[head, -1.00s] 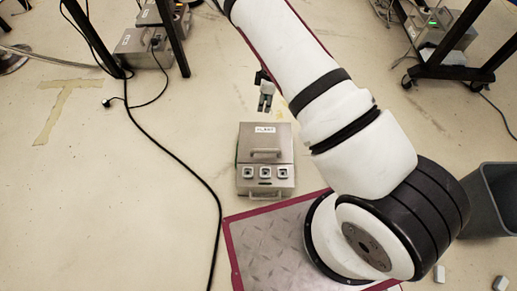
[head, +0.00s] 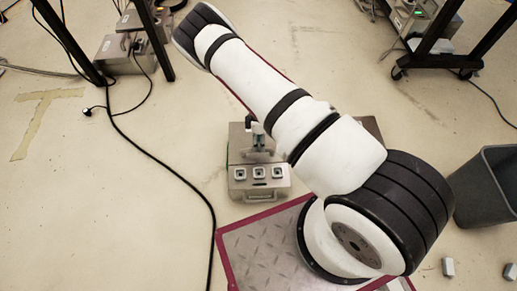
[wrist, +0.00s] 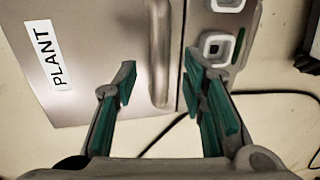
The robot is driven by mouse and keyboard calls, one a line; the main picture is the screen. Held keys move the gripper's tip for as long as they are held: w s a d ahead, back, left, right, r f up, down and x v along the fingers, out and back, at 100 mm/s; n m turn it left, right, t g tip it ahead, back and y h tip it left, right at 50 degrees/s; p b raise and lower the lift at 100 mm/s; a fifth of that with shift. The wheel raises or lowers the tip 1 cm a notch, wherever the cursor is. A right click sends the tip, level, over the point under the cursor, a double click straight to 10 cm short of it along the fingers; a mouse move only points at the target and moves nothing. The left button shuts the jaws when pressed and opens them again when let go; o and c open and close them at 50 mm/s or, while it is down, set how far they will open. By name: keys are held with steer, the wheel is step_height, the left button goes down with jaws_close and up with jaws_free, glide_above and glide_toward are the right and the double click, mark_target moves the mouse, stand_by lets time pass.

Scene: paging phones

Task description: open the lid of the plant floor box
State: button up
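The plant floor box is a metal box on the floor, in the middle of the head view. Its lid (head: 237,140) looks closed and is partly hidden by my gripper (head: 258,143). Several square sockets (head: 260,173) line its front part. In the wrist view the lid (wrist: 100,40) carries a white PLANT label (wrist: 45,57) and a raised bar handle (wrist: 160,60). My gripper (wrist: 158,76) is open there, its green-padded fingers apart, one towards each side of the handle's end. I cannot tell whether they touch it.
A black cable (head: 190,175) runs along the floor left of the box. A red-edged metal plate (head: 265,245) lies in front. A grey bin (head: 487,190) stands at right, with small blocks (head: 448,267) near it. Wheeled black frames (head: 435,45) stand behind. Floor at left is mostly clear.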

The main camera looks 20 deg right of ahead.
steer(key=shift+s+f+b, duration=0.15)
steer(key=shift+f+b, duration=0.05)
steer(key=shift+f, duration=0.5)
steer(key=shift+s+f+b, duration=0.1)
steer(key=shift+f+b, duration=0.1)
steer(key=shift+f, duration=0.5)
jaws_close()
steer(key=shift+r, duration=0.15)
